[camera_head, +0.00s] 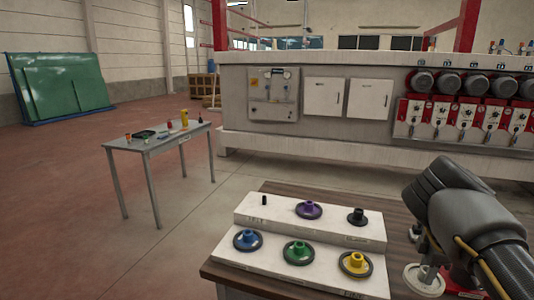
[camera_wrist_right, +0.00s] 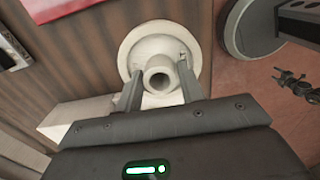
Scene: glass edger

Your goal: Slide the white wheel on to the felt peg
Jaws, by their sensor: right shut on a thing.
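The white wheel (camera_head: 423,279) is at the right of the wooden table in the head view. In the wrist view the white wheel (camera_wrist_right: 133,43) is a round disc with a hollow hub. My right gripper (camera_wrist_right: 159,78) is shut on the hub, one finger on each side; in the head view the right gripper (camera_head: 427,258) is partly hidden by its arm. I cannot tell whether the wheel touches the table. A bare black peg (camera_head: 264,200) stands at the back left of the white stepped rack (camera_head: 285,226), left of the wheel. Its label is too small to read surely. My left gripper is out of view.
The rack's back step also holds a purple wheel (camera_head: 308,210) and a black wheel (camera_head: 357,217). Blue (camera_head: 248,239), green (camera_head: 298,252) and yellow (camera_head: 355,264) wheels sit on the front step. A grey side table (camera_head: 160,145) and the large machine (camera_head: 340,70) stand behind.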

